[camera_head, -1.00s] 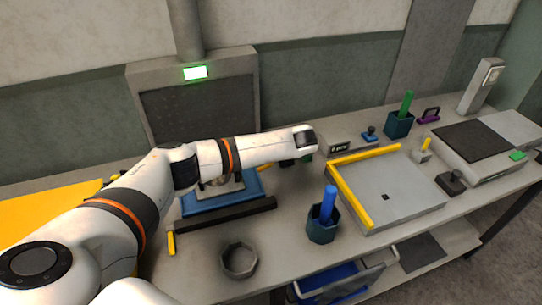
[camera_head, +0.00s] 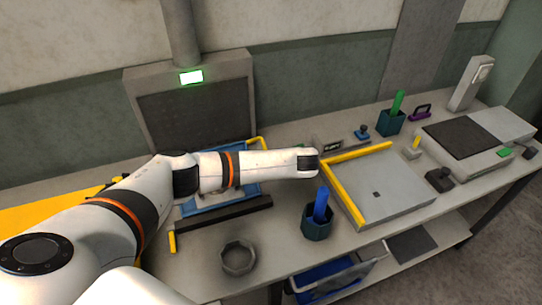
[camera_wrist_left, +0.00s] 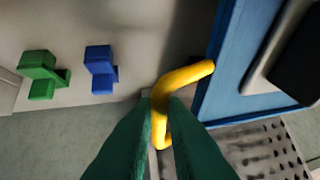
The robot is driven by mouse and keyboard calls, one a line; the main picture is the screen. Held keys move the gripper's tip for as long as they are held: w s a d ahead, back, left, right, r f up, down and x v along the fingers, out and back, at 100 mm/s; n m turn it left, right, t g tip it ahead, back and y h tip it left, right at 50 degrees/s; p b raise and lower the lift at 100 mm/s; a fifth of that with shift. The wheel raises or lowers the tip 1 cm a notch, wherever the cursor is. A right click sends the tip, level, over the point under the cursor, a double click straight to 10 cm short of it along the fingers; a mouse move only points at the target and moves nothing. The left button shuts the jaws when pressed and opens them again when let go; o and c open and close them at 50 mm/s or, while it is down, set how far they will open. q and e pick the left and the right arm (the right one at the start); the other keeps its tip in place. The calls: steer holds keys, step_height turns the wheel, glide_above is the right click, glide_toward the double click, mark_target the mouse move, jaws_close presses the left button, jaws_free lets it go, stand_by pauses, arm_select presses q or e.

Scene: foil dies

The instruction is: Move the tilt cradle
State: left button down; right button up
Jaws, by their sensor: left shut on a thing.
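The tilt cradle (camera_head: 262,193) is a blue frame at the back left of the bench, below the dark panel, partly hidden by my left arm. A yellow bent handle (camera_head: 259,142) shows at its back right corner. In the left wrist view, my left gripper (camera_wrist_left: 158,108) is shut on a yellow bent bar (camera_wrist_left: 187,76), beside the cradle's blue edge (camera_wrist_left: 217,75). In the head view my arm hides the left fingers. My right gripper is not in view.
A dark bar (camera_head: 222,215) lies in front of the cradle. A grey ring (camera_head: 238,257) and a cup with a blue handle (camera_head: 318,226) stand nearer. A grey tray with yellow rails (camera_head: 398,198) lies right. In the wrist view, green (camera_wrist_left: 40,72) and blue (camera_wrist_left: 100,68) blocks are left.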

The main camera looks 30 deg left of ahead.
arm_select(q)
steer(key=shift+d+r, duration=0.1)
steer(key=shift+d, duration=0.1)
steer(key=c, duration=1.7)
jaws_free()
steer(key=shift+o, duration=1.2)
steer(key=shift+s+d+r, duration=0.1)
steer(key=shift+s, duration=0.1)
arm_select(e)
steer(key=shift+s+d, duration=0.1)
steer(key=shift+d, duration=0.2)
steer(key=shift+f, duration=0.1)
